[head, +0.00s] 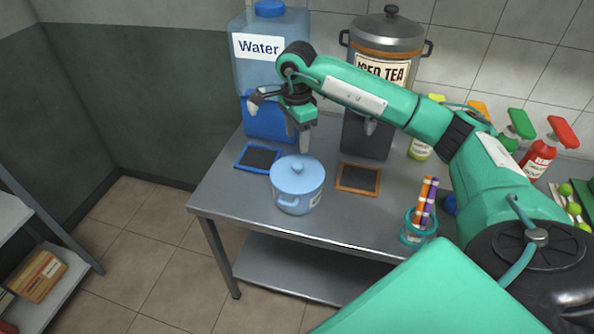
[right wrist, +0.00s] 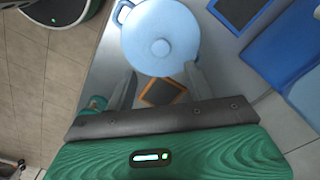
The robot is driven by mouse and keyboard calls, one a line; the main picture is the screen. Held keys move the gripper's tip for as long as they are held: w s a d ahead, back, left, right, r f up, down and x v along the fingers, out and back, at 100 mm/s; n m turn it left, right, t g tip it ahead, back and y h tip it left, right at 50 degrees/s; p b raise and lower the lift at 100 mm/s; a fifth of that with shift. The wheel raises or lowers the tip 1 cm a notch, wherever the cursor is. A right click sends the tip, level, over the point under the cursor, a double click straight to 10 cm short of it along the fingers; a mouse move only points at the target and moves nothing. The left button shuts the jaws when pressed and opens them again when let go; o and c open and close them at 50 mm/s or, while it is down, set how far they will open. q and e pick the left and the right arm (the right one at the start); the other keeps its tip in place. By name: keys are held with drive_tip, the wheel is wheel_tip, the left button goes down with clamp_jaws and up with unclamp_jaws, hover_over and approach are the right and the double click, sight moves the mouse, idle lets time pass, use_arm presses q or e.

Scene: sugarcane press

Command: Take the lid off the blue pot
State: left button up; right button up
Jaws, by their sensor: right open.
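The light blue pot (head: 298,201) stands upright on the metal table, near its front edge. Its blue lid (head: 312,172) sits on top, with a round knob (head: 297,168) in the middle. In the right wrist view the lid (right wrist: 180,30) and knob (right wrist: 160,46) show from above, just beyond the fingertips. My right gripper (head: 280,122) is open and empty, above and behind the pot in the head view. In the right wrist view the fingers (right wrist: 162,86) are spread apart and no contact with the lid shows. My left gripper is not in view.
A water dispenser (head: 270,60) and an iced tea urn (head: 385,42) stand at the back. A blue-framed board (head: 257,158) and an orange-framed board (head: 358,178) flank the pot. A teal cup (head: 415,232) holds striped sticks. Bottles (head: 540,158) stand at the right.

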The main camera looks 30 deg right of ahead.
hover_over(297, 164)
wheel_tip(297, 164, down, 4)
drive_tip(key=shift+s+a+f+p, duration=0.1)
drive_tip(key=shift+s+p, duration=0.05)
drive_tip(key=shift+p, duration=0.2)
wheel_tip(297, 164, down, 5)
drive_tip(key=shift+r+p, duration=0.15)
drive_tip(key=shift+p, duration=0.95)
drive_tip(key=shift+f, duration=0.2)
drive_tip(key=c, duration=1)
drive_tip(key=shift+c, duration=0.3)
drive_tip(key=shift+r, duration=0.15)
